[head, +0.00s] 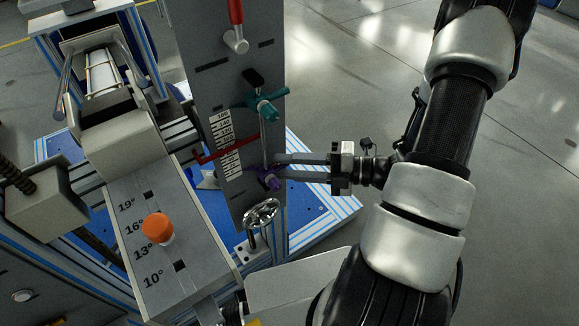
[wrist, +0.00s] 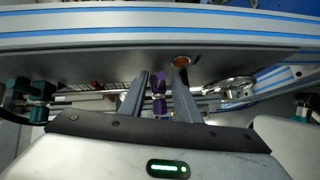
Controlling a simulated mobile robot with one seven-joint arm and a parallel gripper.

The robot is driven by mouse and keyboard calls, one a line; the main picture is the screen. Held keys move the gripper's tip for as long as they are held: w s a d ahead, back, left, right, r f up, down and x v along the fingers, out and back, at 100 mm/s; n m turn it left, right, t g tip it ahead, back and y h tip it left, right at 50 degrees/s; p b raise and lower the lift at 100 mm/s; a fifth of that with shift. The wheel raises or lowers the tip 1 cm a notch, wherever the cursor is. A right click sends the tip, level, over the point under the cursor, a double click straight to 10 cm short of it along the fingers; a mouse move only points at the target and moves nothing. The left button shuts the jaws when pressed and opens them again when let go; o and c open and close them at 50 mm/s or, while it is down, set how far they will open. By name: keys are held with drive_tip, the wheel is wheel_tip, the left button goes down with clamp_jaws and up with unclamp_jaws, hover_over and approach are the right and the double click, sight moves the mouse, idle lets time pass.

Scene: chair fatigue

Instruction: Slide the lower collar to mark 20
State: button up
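The lower collar (head: 268,178) is purple and sits low on a thin vertical rod on the grey upright panel (head: 215,85). A teal upper collar (head: 262,103) is higher on the same rod. White mark labels (head: 221,130) run down the panel left of the rod; the lower labels are too small to read. My gripper (head: 279,168) reaches in from the right at the lower collar. In the wrist view the purple collar (wrist: 159,92) stands between the two fingers of my gripper (wrist: 160,98), with a gap visible on each side. The teal collar (wrist: 38,92) is at the left there.
A red pointer arm (head: 212,156) crosses beside the labels. A handwheel (head: 261,213) is just below the lower collar. A red handle (head: 236,25) is at the panel's top. An orange knob (head: 158,228) stands on the angle plate at left. Open floor lies to the right.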

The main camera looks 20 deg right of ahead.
clamp_jaws()
drive_tip(key=shift+r, duration=0.1)
drive_tip(key=r+p, duration=0.1)
drive_tip(key=p, duration=0.2)
drive_tip(key=shift+r, duration=0.4)
unclamp_jaws()
drive_tip(key=p+v, duration=0.2)
drive_tip(key=v, duration=1.5)
drive_tip(key=shift+s, duration=0.15)
